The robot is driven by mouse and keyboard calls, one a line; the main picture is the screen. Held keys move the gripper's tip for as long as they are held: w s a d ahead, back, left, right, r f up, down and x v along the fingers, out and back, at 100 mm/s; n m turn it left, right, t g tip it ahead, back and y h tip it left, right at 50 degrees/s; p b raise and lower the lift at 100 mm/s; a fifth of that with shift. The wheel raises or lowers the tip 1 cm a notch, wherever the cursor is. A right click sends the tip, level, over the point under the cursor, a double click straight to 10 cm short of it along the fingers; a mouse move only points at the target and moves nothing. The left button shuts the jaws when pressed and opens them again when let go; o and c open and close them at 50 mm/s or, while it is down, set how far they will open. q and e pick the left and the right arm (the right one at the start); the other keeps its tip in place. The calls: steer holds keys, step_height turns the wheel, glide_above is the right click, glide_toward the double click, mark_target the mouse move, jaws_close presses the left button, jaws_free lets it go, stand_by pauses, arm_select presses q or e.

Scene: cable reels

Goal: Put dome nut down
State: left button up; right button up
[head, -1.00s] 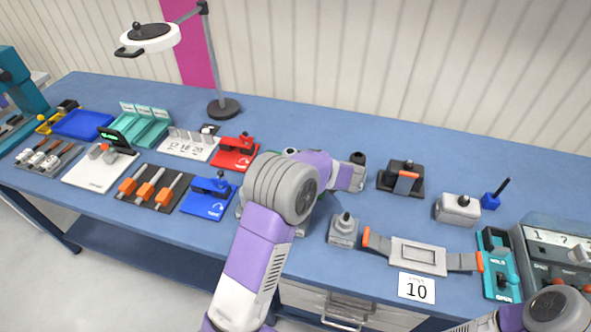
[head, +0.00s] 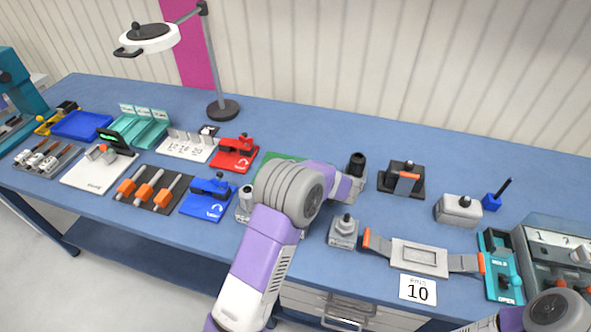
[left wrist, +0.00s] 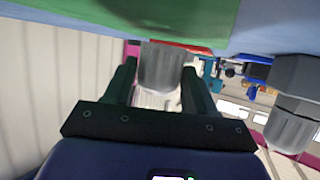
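The dome nut (left wrist: 160,66) is a grey, ridged, rounded piece in the left wrist view. My left gripper (left wrist: 159,72) has one dark finger on each side of it, close against its sides. The nut shows in front of the edge of a green surface (left wrist: 120,18); I cannot tell whether it touches that surface. In the head view my left arm hides the gripper and the nut, and a strip of the green mat (head: 284,156) shows behind the arm. Of my right arm only a link shows at the bottom right; its gripper is out of view.
A grey fitting with a hex collar (left wrist: 291,108) stands close beside the gripper. A red unit (head: 234,155), a blue unit (head: 207,203) and a grey block (head: 343,233) surround the arm. A dark cylinder (head: 357,162) stands behind it.

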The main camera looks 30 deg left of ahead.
arm_select(q)
steer(key=o, duration=0.4)
steer(key=shift+c, duration=0.2)
steer(key=shift+r, duration=0.3)
steer(key=p+v, duration=0.2)
steer(key=v, duration=1)
steer(key=shift+r, duration=0.35)
steer(key=shift+r, duration=0.1)
